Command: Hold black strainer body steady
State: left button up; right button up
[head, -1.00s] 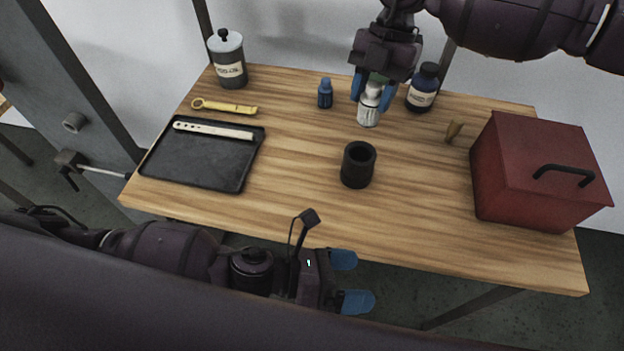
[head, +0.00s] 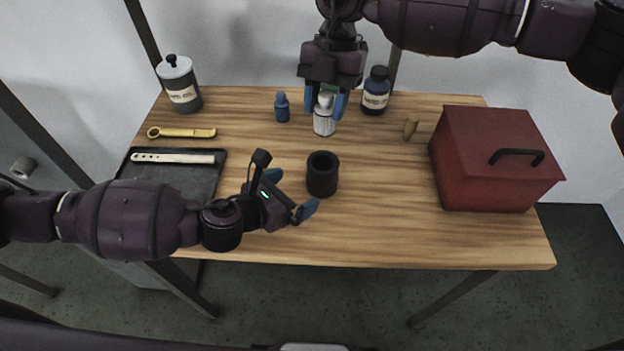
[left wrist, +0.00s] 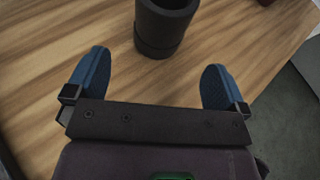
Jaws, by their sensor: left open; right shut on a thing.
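The black strainer body (head: 322,176) is a dark hollow cylinder standing upright on the wooden table. In the left wrist view (left wrist: 163,28) it stands just beyond the fingertips, roughly between them. My left gripper (head: 291,191) is open and empty, to the left of the cylinder, and its blue fingers (left wrist: 155,75) are spread apart. My right gripper (head: 326,102) comes from above at the back of the table. It is shut on a small white bottle (head: 324,121) with a label, behind the cylinder.
A black tray (head: 205,178) with a pale strip (head: 172,158) lies at left, near a yellow wrench (head: 181,133). A grey canister (head: 180,84), blue bottle (head: 282,107) and dark jar (head: 376,91) stand at the back. A brass piece (head: 410,128) and red box (head: 490,165) are at right.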

aim_at(312, 182)
pick_arm(q)
jog(key=x, duration=0.8)
jog(key=shift+w+d+f, duration=0.1)
jog(key=shift+w+d, duration=0.1)
jog(key=shift+d, duration=0.05)
jog(key=shift+c, duration=0.2)
jog(key=c, duration=1)
jog(key=shift+c, duration=0.2)
pick_arm(e)
jog(key=shift+f+m, duration=0.7)
jog(key=shift+f, duration=0.75)
